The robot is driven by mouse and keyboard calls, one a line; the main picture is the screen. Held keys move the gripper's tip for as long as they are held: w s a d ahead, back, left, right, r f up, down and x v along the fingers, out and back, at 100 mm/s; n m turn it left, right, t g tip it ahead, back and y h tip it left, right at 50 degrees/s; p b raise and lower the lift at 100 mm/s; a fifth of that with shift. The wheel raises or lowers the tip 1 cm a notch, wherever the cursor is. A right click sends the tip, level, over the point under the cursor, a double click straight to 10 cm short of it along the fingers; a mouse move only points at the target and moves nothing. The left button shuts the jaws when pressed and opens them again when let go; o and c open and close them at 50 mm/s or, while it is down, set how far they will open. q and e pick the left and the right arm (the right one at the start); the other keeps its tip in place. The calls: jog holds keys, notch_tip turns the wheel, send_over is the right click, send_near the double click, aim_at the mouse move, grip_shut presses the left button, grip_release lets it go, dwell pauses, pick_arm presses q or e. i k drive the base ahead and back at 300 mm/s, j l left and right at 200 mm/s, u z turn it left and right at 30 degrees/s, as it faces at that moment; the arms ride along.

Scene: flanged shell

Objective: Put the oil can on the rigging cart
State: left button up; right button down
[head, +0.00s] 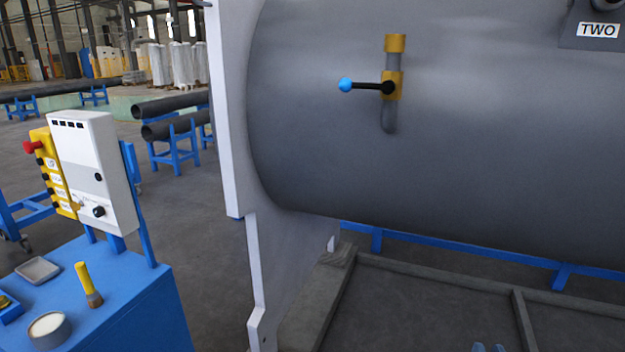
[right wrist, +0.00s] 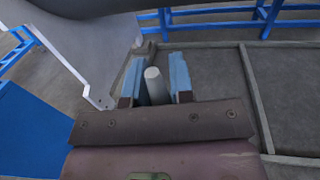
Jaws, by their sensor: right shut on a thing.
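My right gripper (head: 488,348) just shows at the bottom edge of the head view. In the right wrist view its two blue fingers (right wrist: 157,66) are closed around a pale grey, round-ended cylinder (right wrist: 155,88), the only part of the held thing that shows. It appears to be the oil can; the rest is hidden. The blue cart, seemingly the rigging cart (head: 135,318), stands at the lower left of the head view, well to the left of this gripper. A blue surface (right wrist: 30,130) also shows at the left of the wrist view. My left gripper is not in view.
On the cart are a grey dish (head: 37,270), a yellow-handled brush (head: 88,285), a tin with pale contents (head: 48,330) and a white control box (head: 92,170). A white flange plate (head: 240,180) and the large grey shell (head: 450,150) stand between the cart and right side.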

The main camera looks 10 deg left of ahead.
aim_at(72, 289)
jog(key=k+j+u, duration=0.1)
jog(key=j, duration=1.05)
jog(key=k+j+u, duration=0.1)
jog(key=j, duration=1.4)
jog(key=i+j, duration=0.15)
jog(key=j, duration=0.2)
jog(key=i+j, duration=0.15)
jog(key=j, duration=0.2)
jog(key=i+j, duration=0.1)
jog(key=j, duration=0.2)
jog(key=i+j, duration=0.15)
jog(key=j, duration=0.2)
